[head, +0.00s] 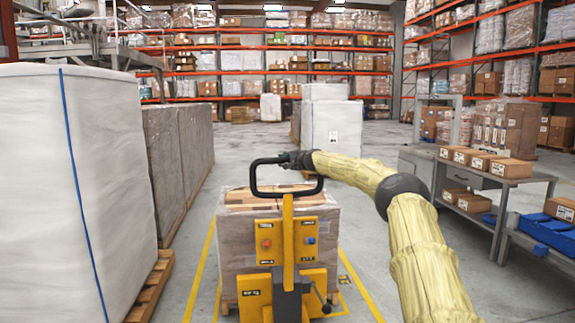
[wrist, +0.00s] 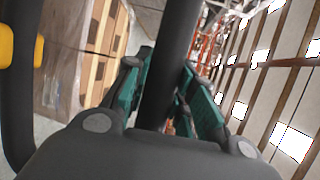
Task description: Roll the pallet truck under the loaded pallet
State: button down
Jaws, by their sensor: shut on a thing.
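The yellow pallet truck (head: 288,255) stands upright in front of me in the head view, with a black loop handle (head: 254,180) on its mast. My gripper (head: 300,160) is at the upper right of that loop. In the wrist view my gripper's green fingers (wrist: 160,95) are closed around the black handle bar (wrist: 172,60). The loaded pallet (head: 330,225), a wrapped stack with cartons on top, stands directly beyond the truck. It also shows at the left in the wrist view (wrist: 75,55). The truck body hides the forks and most of the pallet's base.
A tall white wrapped load (head: 95,190) on a wooden pallet (head: 150,290) stands close on the left, with grey wrapped loads behind. A grey bench (head: 480,180) with cartons stands at the right. Yellow floor lines (head: 202,270) flank the truck. Open floor lies between truck and bench.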

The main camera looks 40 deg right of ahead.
jog(key=shift+r, duration=0.15)
jog(key=c, duration=1.2)
grip_release()
jog(key=shift+w+a, duration=0.1)
jog(key=shift+w, duration=0.05)
jog(key=shift+o, duration=0.2)
jog(key=shift+s, duration=0.2)
jog(key=shift+v, duration=0.95)
jog(key=v, duration=1)
jog(key=shift+w+a, duration=0.1)
